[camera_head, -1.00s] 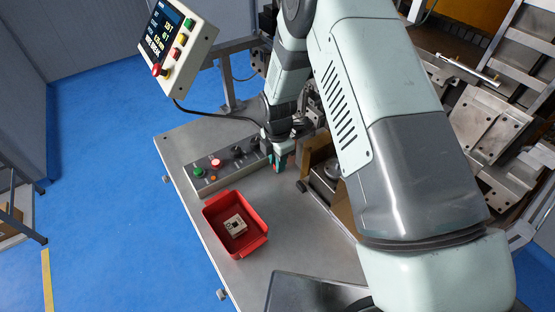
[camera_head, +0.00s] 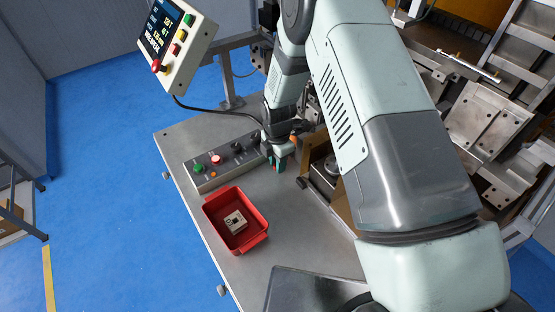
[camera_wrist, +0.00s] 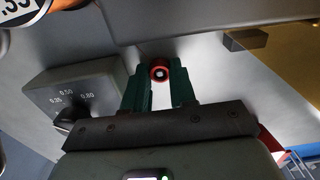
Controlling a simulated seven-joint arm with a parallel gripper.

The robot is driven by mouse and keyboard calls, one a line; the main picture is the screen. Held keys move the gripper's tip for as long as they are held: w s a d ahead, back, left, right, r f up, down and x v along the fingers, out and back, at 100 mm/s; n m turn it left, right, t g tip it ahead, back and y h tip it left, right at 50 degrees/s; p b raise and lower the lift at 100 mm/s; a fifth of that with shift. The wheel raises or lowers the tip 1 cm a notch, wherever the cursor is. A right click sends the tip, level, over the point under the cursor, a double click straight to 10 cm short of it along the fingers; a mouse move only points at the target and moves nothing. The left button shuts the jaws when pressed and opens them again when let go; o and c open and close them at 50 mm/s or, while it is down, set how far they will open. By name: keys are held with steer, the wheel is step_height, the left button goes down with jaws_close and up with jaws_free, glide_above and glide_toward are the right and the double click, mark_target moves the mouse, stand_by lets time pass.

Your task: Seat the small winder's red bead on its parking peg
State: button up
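The red bead (camera_wrist: 159,73) is a small ring with a pale centre. In the wrist view it sits between the tips of my gripper (camera_wrist: 160,76). The green fingers appear to touch it on both sides, so my gripper looks shut on it. In the head view my gripper (camera_head: 278,161) is low over the table, just right of the grey control box. The bead is too small to make out surely there. I cannot make out the parking peg in either view. My arm hides much of the machine area.
The grey control box (camera_head: 205,180) with buttons and dials stands close left of my gripper. A red bin (camera_head: 255,240) holding a pale block (camera_head: 235,221) is nearer the front. A brown-sided fixture (camera_head: 313,151) stands close on the right. Bare table (camera_head: 285,225) lies between.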

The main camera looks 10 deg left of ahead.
steer(key=o, duration=0.5)
steer(key=shift+r, duration=0.1)
step_height(320, 180, up, 11)
stand_by(0.4)
